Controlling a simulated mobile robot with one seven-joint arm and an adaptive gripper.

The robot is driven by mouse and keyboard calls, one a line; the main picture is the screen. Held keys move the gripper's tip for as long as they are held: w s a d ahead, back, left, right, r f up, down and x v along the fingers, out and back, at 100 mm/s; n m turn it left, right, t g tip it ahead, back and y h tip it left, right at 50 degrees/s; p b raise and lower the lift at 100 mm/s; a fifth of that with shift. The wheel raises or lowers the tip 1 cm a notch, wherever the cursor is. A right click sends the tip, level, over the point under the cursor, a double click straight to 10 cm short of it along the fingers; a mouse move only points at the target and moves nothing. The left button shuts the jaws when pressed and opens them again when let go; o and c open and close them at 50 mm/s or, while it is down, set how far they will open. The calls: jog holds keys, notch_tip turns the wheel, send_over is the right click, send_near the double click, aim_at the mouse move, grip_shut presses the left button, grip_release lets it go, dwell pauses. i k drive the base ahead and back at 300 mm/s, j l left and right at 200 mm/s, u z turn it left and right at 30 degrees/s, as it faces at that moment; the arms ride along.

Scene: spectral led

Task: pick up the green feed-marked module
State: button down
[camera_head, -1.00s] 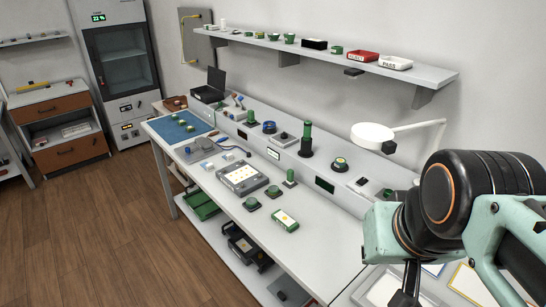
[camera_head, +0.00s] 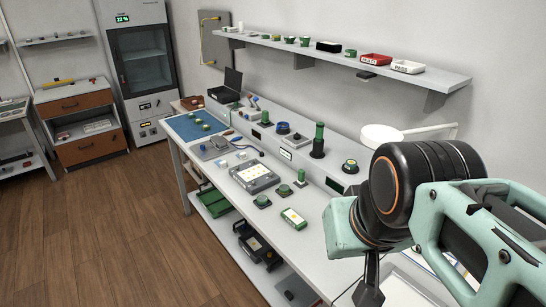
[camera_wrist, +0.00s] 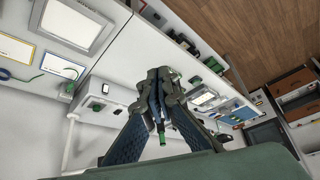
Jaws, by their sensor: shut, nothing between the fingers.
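A green module with a white label (camera_head: 293,218) lies flat on the bench near its front edge in the head view. The label is too small to read, so I cannot tell whether it is the feed-marked one. Other green parts stand near it: a low round part (camera_head: 262,201), another round part (camera_head: 284,190) and a small upright post (camera_head: 301,177). My gripper (camera_head: 369,292) hangs to the right of the labelled module, apart from it, and partly runs off the bottom edge. In the wrist view my gripper (camera_wrist: 160,82) is shut and empty.
A grey tray with white pads (camera_head: 255,176) sits left of the modules. A tall green cylinder (camera_head: 318,142) and a white lamp head (camera_head: 381,136) rise behind them. A wall shelf (camera_head: 430,82) hangs above. The lower shelf holds a black device (camera_head: 257,247).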

aim_at(289, 215)
jog(key=j+z, duration=0.1)
jog(key=j, duration=0.6)
jog(key=j+z, duration=0.2)
jog(key=j, duration=0.55)
jog(key=i+j+z, duration=0.35)
jog(key=i+j, duration=0.25)
jog(key=i, duration=0.1)
